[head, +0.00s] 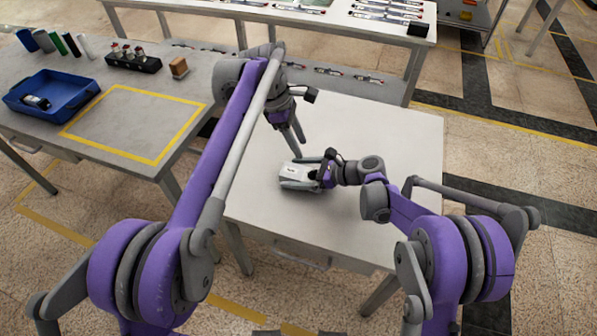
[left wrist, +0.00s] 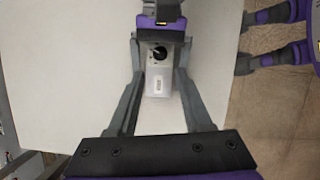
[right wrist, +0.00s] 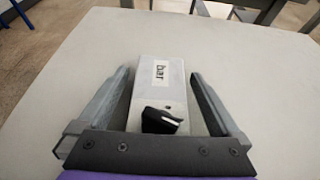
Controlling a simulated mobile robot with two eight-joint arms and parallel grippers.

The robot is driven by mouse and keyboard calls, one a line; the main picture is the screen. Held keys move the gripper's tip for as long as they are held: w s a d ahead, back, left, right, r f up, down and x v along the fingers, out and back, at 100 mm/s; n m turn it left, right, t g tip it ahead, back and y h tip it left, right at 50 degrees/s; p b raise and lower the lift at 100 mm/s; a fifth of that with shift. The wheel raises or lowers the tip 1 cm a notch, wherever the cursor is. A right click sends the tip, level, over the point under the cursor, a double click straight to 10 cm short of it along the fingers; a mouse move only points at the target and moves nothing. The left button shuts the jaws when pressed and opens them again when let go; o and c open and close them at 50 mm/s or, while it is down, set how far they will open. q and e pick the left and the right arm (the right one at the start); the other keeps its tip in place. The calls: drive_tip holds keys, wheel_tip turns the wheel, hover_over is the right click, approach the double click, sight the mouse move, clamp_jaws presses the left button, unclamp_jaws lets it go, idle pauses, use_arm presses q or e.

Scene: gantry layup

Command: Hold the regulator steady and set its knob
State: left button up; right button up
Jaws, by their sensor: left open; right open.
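The regulator (head: 292,172) is a pale grey box lying on the light table. In the right wrist view the regulator (right wrist: 160,85) has a white "bar" label and a black knob (right wrist: 161,121) at its near end. My right gripper (head: 305,172) is open with a finger along each side of the box; gaps show on both sides. My left gripper (head: 296,149) is open above the regulator, fingers pointing down. In the left wrist view the regulator (left wrist: 157,82) and its dark knob (left wrist: 160,52) appear between the left fingers, apart from them. My right gripper hides part of the box there.
The table (head: 385,130) is otherwise clear around the regulator. A left bench holds a blue bin (head: 52,92), a yellow-outlined area (head: 135,125), a black rack (head: 133,62) and a small brown block (head: 179,67). A back table (head: 330,22) carries several slender parts.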

sight(304, 171)
clamp_jaws()
use_arm(q)
drive_tip(key=c, duration=0.4)
drive_tip(key=shift+w+a+f+m, duration=0.15)
drive_tip(key=shift+a+m, duration=0.15)
drive_tip(key=shift+m, duration=0.7)
clamp_jaws()
drive_tip(key=w+a+m+h, duration=0.2)
drive_tip(key=a+m, duration=0.1)
drive_tip(key=m, duration=0.9)
drive_tip(key=w+a+m+h, duration=0.15)
drive_tip(key=a+m, duration=0.25)
drive_tip(key=m, duration=0.7)
drive_tip(key=shift+m, duration=0.3)
drive_tip(key=x, duration=1)
drive_tip(key=shift+w+d+f, duration=0.1)
drive_tip(key=shift+d+f, duration=0.1)
drive_tip(key=shift+f, duration=0.05)
drive_tip(key=shift+s+d+r, duration=0.15)
drive_tip(key=shift+s+d, duration=0.65)
drive_tip(key=shift+d, duration=0.1)
drive_tip(key=shift+s+d, duration=0.4)
